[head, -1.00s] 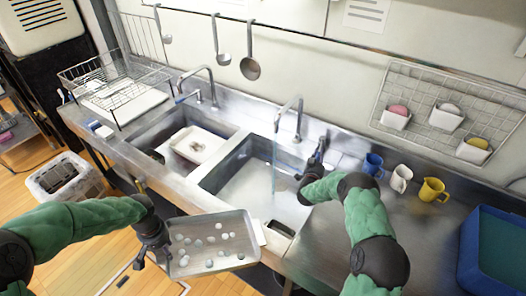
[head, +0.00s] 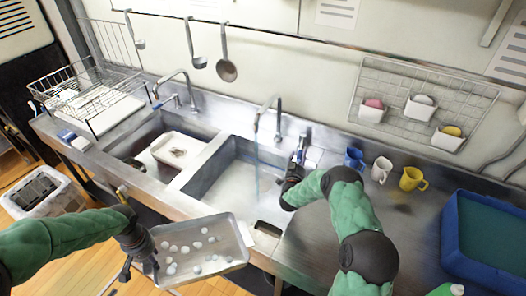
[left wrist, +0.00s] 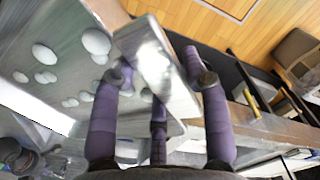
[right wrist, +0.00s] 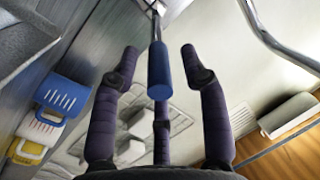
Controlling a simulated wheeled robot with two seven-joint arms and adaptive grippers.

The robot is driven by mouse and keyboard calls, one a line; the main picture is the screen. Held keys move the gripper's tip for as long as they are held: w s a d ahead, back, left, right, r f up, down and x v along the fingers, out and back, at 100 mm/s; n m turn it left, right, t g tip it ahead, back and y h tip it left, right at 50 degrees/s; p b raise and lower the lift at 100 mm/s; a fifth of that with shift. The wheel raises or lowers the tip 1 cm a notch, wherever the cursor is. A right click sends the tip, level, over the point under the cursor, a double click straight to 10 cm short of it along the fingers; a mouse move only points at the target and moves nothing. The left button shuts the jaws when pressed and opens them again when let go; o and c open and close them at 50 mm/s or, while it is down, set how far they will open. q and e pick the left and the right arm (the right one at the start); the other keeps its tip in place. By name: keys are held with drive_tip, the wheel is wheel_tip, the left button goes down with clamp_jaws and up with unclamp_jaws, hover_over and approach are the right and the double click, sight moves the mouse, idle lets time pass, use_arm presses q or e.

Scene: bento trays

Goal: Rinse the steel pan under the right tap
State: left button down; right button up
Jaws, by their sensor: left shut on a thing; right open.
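The steel pan (head: 236,232) is a shallow rectangular tray with several white blobs on its inside. It is held in front of the sink's front edge, outside the basins. My left gripper (head: 140,252) is shut on its left end; the left wrist view shows the fingers around its flat metal tab (left wrist: 160,70). The right tap (head: 262,113) runs a thin stream of water (head: 257,182) into the right basin (head: 222,172). My right gripper (head: 293,172) is open by the tap's lever (head: 300,150). In the right wrist view, the blue lever end (right wrist: 160,72) lies between the spread fingers.
The left basin (head: 128,148) holds a white tray (head: 165,155). A dish rack (head: 88,100) stands at the far left. Blue, white (head: 381,169) and yellow mugs and a blue bin (head: 455,235) are at right. Ladles hang above the taps.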

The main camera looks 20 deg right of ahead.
drive_tip(key=v, duration=0.8)
drive_tip(key=shift+r, duration=0.1)
